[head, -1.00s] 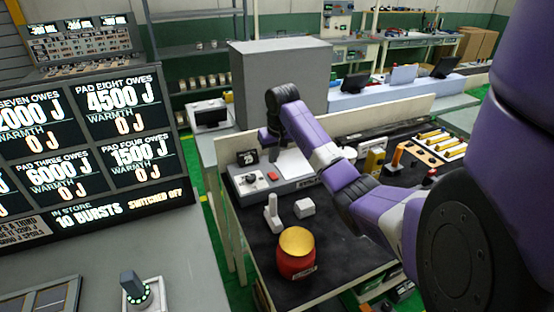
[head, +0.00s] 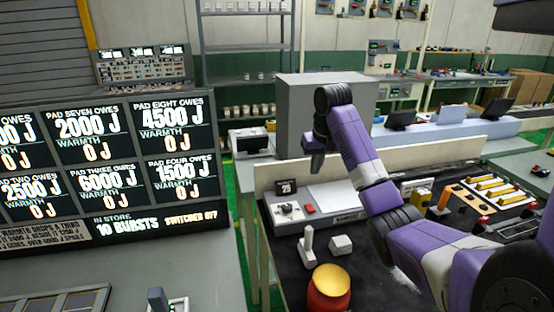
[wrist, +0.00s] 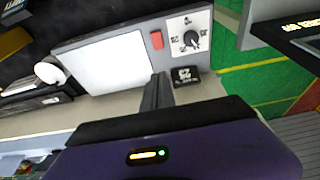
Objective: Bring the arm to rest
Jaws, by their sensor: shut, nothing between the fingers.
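My purple arm reaches over the black bench from the right in the head view. My gripper (head: 313,168) points down over the back of a grey console (head: 345,215), above and apart from it. In the wrist view its dark fingers (wrist: 157,92) are together with nothing between them. The console has a white plate (wrist: 102,60), a red button (wrist: 156,40), a dial (wrist: 189,38) and a small black display (wrist: 186,78). The fingers appear in front of the edge between plate and display.
A red pot with a yellow top (head: 331,281), a pale upright handle (head: 308,245) and a small white block (head: 341,244) stand on the bench. A large grey box (head: 300,110) rises behind my gripper. A scoreboard (head: 110,165) stands left, reading "switched off".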

